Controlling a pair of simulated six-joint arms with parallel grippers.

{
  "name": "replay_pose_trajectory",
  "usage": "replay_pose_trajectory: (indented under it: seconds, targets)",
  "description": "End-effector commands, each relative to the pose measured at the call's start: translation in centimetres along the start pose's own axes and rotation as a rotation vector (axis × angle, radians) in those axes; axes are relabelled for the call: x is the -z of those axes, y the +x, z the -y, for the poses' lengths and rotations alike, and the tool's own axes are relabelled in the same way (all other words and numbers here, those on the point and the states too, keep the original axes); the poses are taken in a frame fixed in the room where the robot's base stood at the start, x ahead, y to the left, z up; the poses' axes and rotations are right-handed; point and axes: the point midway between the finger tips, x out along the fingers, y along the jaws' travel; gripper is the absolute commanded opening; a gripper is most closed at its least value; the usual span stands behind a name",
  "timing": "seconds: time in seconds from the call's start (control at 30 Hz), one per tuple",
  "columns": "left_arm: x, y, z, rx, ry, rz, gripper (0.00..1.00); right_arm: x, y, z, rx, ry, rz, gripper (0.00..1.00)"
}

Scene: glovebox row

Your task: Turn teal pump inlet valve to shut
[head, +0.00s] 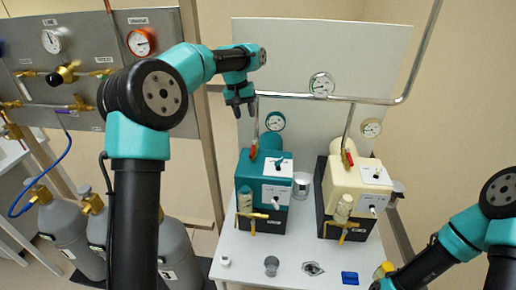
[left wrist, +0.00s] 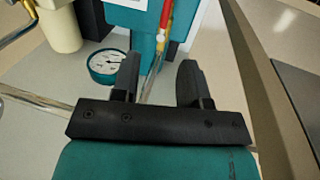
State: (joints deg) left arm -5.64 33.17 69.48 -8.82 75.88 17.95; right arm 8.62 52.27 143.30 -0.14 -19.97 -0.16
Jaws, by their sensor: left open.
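The teal pump (head: 270,164) stands on the white bench, left of a cream pump. A red-handled valve (head: 253,153) sits on the pipe at its top left; its red handle (left wrist: 167,12) also shows in the left wrist view, roughly in line with the pipe. My left gripper (head: 239,108) is open and empty, above and behind the teal pump, apart from the valve. In the left wrist view the pipe (left wrist: 156,70) appears between the two fingers, beyond them; contact cannot be told.
The cream pump (head: 355,185) has its own red-handled valve (head: 348,158). Gauges hang on the pipework, one (head: 275,121) close to my left gripper. A metal can (head: 301,186) stands between the pumps. Small items, including a blue block (head: 349,278), lie along the bench front.

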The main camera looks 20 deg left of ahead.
Motion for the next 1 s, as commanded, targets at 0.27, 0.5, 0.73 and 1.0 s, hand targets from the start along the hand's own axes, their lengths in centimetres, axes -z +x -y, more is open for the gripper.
replay_pose_trajectory:
  seconds: [0.27, 0.5, 0.73, 1.0]
  targets:
    - [0.2, -2.1, 1.5, 0.013, -0.015, 0.002, 0.41, 0.0, 0.0, 0.0, 0.0, 0.0, 0.0, 0.43]
    - [0.2, -1.9, 1.5, 0.012, -0.014, 0.002, 0.41, 0.0, 0.0, 0.0, 0.0, 0.0, 0.0, 0.43]
    - [0.2, -0.1, 1.5, 0.013, -0.014, 0.004, 0.41, 0.0, 0.0, 0.0, 0.0, 0.0, 0.0, 0.43]
    - [0.1, 4.3, 1.5, 0.013, -0.014, 0.006, 0.41, 0.0, 0.0, 0.0, 0.0, 0.0, 0.0, 0.43]
